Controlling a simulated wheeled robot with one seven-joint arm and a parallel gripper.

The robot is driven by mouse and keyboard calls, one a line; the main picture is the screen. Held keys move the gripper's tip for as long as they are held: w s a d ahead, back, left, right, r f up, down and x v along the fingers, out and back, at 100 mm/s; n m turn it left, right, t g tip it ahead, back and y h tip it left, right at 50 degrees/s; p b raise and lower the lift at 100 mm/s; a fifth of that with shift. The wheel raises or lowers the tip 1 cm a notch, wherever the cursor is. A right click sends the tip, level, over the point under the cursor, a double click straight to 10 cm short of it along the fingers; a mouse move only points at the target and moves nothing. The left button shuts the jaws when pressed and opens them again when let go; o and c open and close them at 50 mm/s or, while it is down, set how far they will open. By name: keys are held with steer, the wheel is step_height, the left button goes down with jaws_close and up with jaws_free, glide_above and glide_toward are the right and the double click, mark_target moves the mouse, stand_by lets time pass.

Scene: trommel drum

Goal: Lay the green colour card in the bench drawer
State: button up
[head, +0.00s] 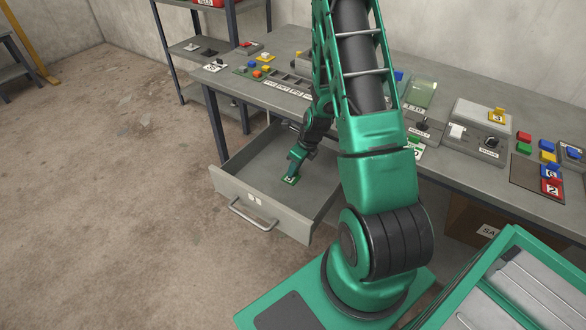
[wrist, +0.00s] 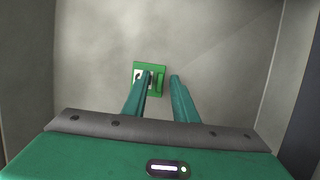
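The green colour card (head: 290,180) is inside the open bench drawer (head: 238,208), at the drawer's floor. In the wrist view the card (wrist: 138,68) is a green square with a white patch and a raised darker strip. My gripper (head: 295,168) reaches down into the drawer right over the card. In the wrist view my gripper (wrist: 161,76) has its two fingers apart with a visible gap. The left finger overlaps the card and the right finger is just past its right edge. I see no finger pressed on the card.
The bench top (head: 228,82) above the drawer holds coloured blocks, a switch box (head: 478,130) and a green-faced panel (head: 420,93). A shelf rack (head: 208,42) stands behind at left. A cardboard box (head: 470,222) is under the bench. The floor at left is clear.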

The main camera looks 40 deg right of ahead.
steer(key=shift+r, duration=0.1)
steer(key=s+r+n+g, duration=0.1)
steer(key=s+r+n, duration=0.35)
steer(key=r, duration=0.35)
steer(key=s+r+n+h, duration=0.1)
steer(key=s+r+n, duration=0.35)
steer(key=r, duration=0.35)
steer(key=s+r+n+g, duration=0.1)
steer(key=s+r+n, duration=0.35)
steer(key=r, duration=0.35)
steer(key=s+a+r+n, duration=0.2)
steer(key=s+r+n, duration=0.2)
steer(key=s+n, duration=0.2)
steer(key=s+a+r+n+g, duration=0.1)
steer(key=s+r+n, duration=0.3)
steer(key=s, duration=0.5)
steer(key=shift+a+r+n, duration=0.25)
steer(key=shift+a+n, duration=0.5)
steer(key=shift+n, duration=0.3)
steer(key=shift+w+f, duration=0.25)
steer(key=shift+w, duration=0.35)
steer(key=shift+d, duration=0.1)
